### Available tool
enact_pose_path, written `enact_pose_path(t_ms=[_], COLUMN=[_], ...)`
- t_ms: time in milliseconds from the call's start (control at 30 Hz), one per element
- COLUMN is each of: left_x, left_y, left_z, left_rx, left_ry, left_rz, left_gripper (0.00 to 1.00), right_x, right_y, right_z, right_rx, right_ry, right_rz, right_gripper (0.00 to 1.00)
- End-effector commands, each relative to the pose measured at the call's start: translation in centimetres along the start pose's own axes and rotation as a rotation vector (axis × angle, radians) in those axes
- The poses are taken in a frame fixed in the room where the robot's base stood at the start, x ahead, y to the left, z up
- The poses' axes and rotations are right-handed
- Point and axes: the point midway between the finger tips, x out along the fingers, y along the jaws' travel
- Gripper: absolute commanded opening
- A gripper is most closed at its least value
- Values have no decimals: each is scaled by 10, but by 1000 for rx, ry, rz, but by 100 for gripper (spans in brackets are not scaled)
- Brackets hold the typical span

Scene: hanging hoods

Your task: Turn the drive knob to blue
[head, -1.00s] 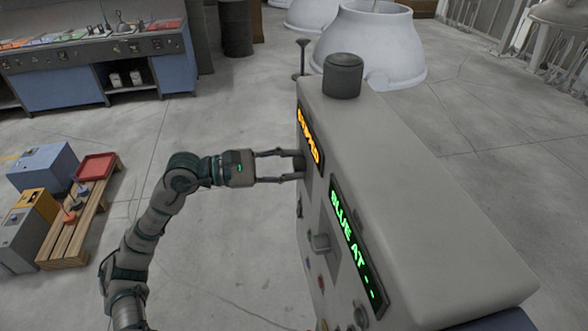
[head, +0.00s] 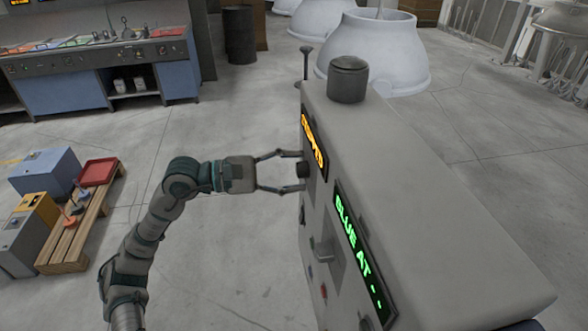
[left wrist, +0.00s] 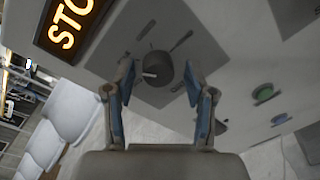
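The drive knob is a dark round knob (head: 303,169) on the side face of the grey cabinet (head: 400,160). In the left wrist view the knob (left wrist: 158,68) sits on a dark square plate, its white mark pointing left. My left gripper (head: 290,173) is at the knob, one finger on each side. In the left wrist view its fingers (left wrist: 160,72) are spread, with a gap between each finger and the knob. My right gripper is not in view.
An orange display (head: 313,145) starts with "STO" in the left wrist view. A green display (head: 358,250) reads "BLUE AT - -". A lever handle (head: 322,248) sticks out below. A pallet (head: 75,235) with boxes stands on the floor at left. Open floor lies between.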

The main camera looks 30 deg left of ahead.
Motion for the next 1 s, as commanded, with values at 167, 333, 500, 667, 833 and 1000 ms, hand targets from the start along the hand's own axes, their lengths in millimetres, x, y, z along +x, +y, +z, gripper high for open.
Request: enact_pose_path(t_ms=[167, 333, 500, 667, 833, 1000], left_x=[0, -2, -27, -60, -92, -114], left_y=[1, 1, 1, 1, 1, 1], left_z=[0, 0, -1, -4, -4, -4], left_rx=[0, -1, -1, -5, -5, -3], left_ry=[-1, 0, 4, 2, 0, -2], left_rz=[2, 3, 4, 4, 4, 4], left_gripper=[59, 59, 59, 59, 59, 59], right_x=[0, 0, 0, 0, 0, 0], right_y=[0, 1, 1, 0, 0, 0], right_z=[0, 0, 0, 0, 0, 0], right_rx=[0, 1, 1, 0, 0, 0], right_ry=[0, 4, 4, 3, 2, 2], right_rz=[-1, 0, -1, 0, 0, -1], right_gripper=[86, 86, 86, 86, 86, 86])
